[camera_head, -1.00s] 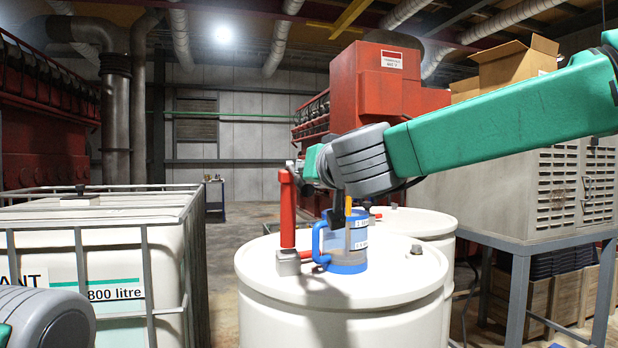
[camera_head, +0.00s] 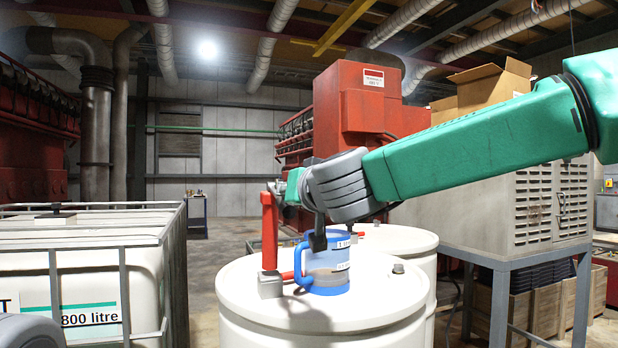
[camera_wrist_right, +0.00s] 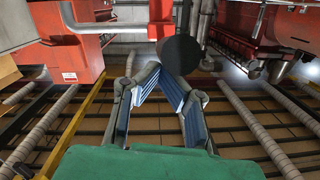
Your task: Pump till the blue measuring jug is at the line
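The blue measuring jug (camera_head: 327,275) stands upright on a white drum's lid, with its handle to the left. White labels show on its right side; I cannot make out the liquid level or the line. The red hand pump (camera_head: 269,232) rises from a grey base left of the jug, with a short red spout towards it. My right gripper (camera_head: 318,238) is at the pump's top, its dark finger hanging in front of the jug's rim. In the right wrist view, its blue-padded fingers (camera_wrist_right: 161,75) converge; their grip is unclear.
The white drum (camera_head: 240,292) has a second drum (camera_head: 405,240) behind it. A caged white tank (camera_head: 145,275) stands left. A louvred grey cabinet (camera_head: 530,210) on a metal stand is right, with an open cardboard box (camera_head: 490,85) above. A clear floor strip runs behind the pump.

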